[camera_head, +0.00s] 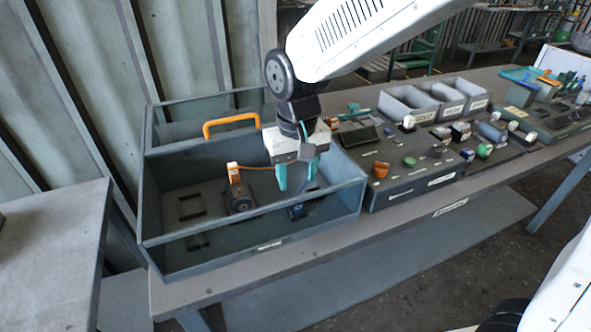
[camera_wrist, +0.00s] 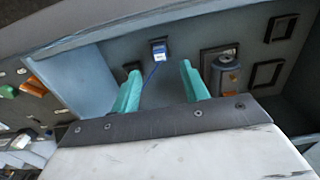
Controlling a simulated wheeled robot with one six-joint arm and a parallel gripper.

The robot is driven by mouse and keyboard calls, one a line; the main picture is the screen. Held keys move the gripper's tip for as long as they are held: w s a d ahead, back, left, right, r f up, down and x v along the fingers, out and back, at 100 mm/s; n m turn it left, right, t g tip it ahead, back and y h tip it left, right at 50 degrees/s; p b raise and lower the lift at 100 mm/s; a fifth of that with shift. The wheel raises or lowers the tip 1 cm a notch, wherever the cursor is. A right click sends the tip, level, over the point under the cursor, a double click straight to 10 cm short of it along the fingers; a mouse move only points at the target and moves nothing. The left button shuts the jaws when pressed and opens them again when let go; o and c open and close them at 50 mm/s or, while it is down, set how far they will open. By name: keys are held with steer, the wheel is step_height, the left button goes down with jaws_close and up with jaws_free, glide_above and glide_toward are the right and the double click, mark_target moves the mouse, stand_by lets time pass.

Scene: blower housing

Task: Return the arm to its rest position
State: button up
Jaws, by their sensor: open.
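My gripper (camera_head: 296,177) hangs from the white arm, pointing down into the grey open-topped housing (camera_head: 254,262) on the bench. Its two teal fingers are apart with nothing between them; they also show in the wrist view (camera_wrist: 160,88). In the head view a dark round part with an orange piece (camera_head: 238,197) sits on the housing floor left of the gripper. A small blue connector (camera_head: 297,211) is on the floor near the fingers, and it shows in the wrist view (camera_wrist: 158,51) with a blue cable. An orange cable runs from the orange piece toward the fingers.
An orange handle (camera_head: 230,124) rises on the housing's inner divider. The housing walls surround the gripper's fingers. To the right stand a parts board (camera_head: 400,170) with small coloured parts and grey bins (camera_head: 440,98). A bare grey table (camera_head: 50,240) is at left.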

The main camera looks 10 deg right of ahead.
steer(key=s+d+r+m, duration=0.1)
steer(key=s+d+r, duration=0.3)
steer(key=d, duration=0.3)
steer(key=s+d+r+m, duration=0.1)
steer(key=s+d+r, duration=0.3)
steer(key=d, duration=0.2)
steer(key=s+d+m+t, duration=0.1)
steer(key=s+d, duration=0.6)
steer(key=s, duration=0.4)
steer(key=shift+s+d+r, duration=0.2)
steer(key=shift+d+r, duration=0.2)
steer(key=shift+r, duration=0.05)
